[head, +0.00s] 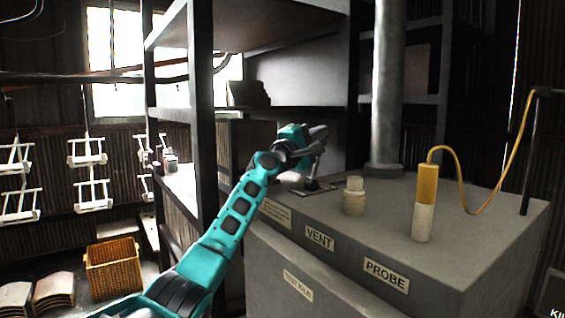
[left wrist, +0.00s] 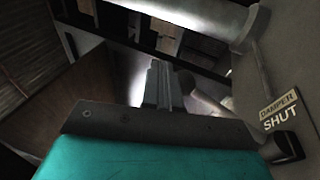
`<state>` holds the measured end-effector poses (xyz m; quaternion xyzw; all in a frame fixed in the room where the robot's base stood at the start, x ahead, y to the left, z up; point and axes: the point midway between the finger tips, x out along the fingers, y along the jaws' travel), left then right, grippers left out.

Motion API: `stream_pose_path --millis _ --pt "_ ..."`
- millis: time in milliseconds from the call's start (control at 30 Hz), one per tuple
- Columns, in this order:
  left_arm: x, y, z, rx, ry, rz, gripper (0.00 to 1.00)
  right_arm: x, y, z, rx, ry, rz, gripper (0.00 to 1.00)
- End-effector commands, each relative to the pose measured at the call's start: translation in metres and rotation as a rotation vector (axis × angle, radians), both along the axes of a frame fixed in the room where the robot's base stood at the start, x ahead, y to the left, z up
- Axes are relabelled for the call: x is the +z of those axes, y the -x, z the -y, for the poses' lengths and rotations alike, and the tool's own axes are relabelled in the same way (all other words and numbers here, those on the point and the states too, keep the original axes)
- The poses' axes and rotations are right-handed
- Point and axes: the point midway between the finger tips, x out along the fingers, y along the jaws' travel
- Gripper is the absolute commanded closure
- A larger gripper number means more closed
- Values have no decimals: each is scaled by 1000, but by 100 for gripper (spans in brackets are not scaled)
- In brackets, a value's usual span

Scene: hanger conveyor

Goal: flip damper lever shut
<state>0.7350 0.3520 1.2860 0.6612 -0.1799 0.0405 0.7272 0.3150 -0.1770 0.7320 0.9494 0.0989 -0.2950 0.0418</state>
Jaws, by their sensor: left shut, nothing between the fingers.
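My left arm reaches across to the far left part of the grey kiln top. My left gripper (head: 318,134) is shut and empty, just above the damper lever (head: 313,172), which rises from a flat plate (head: 318,189). I cannot tell whether they touch, and the arm partly hides the lever. In the left wrist view the closed fingers (left wrist: 160,84) point away from me. A label reading "DAMPER SHUT" (left wrist: 280,111) lies at the right, beside a small dark block (left wrist: 287,147). My right gripper is not in view.
A pale vent plug (head: 354,196) and a yellow-and-white probe (head: 425,203) with a yellow cable stand on the kiln top (head: 485,210). A thick flue pipe (head: 388,90) rises behind. Dark shelving (head: 202,90) stands close to my left arm. A wicker basket (head: 113,266) sits at lower left.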

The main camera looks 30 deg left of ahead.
Motion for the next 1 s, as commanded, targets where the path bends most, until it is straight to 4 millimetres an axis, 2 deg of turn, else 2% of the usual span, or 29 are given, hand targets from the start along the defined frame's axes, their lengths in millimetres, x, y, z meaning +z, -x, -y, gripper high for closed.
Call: stream_pose_path --millis 300,1000 --pt "-3 -10 4 -2 1 -1 100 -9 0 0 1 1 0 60" --pt "-1 -11 5 0 1 0 100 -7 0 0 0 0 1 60"
